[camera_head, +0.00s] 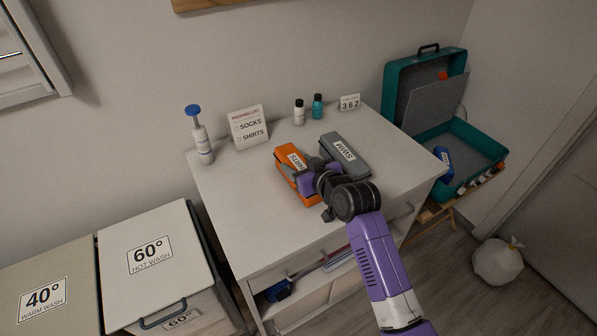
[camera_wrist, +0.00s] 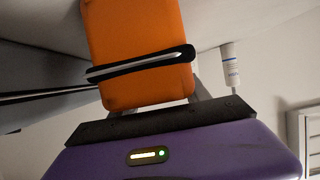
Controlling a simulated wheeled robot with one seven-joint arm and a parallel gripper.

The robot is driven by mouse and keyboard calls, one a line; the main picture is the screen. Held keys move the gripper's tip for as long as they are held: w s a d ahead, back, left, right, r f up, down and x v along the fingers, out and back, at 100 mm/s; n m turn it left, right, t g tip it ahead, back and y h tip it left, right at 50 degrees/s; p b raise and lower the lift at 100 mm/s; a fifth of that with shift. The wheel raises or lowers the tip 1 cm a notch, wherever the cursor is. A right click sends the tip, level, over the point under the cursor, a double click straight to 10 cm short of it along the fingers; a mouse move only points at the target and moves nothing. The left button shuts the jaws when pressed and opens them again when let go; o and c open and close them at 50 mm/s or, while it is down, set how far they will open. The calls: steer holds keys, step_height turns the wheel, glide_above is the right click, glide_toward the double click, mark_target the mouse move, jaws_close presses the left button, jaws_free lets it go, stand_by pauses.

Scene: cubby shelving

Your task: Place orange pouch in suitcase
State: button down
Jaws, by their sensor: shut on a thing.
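The orange pouch (camera_head: 284,168) carries a white label and lies on, or just above, the white table, left of centre. My gripper (camera_head: 307,178) is at its right side and shut on it. Whether the pouch touches the table is unclear. The teal suitcase (camera_head: 470,182) stands open at the right on a low wooden stand, its lid up against the wall. A blue item (camera_head: 443,158) lies at its left inside, and much of its floor is bare.
A grey labelled pouch (camera_head: 345,153) lies right beside my gripper. A pump bottle (camera_head: 200,138), a packing-list card (camera_head: 248,128), two small bottles (camera_head: 299,112) and a number card (camera_head: 349,102) stand at the table's back. A white bag (camera_head: 498,261) is on the floor.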

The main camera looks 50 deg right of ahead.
mark_target(298, 163)
steer(key=shift+r, duration=0.15)
step_height(298, 163, up, 20)
stand_by(0.5)
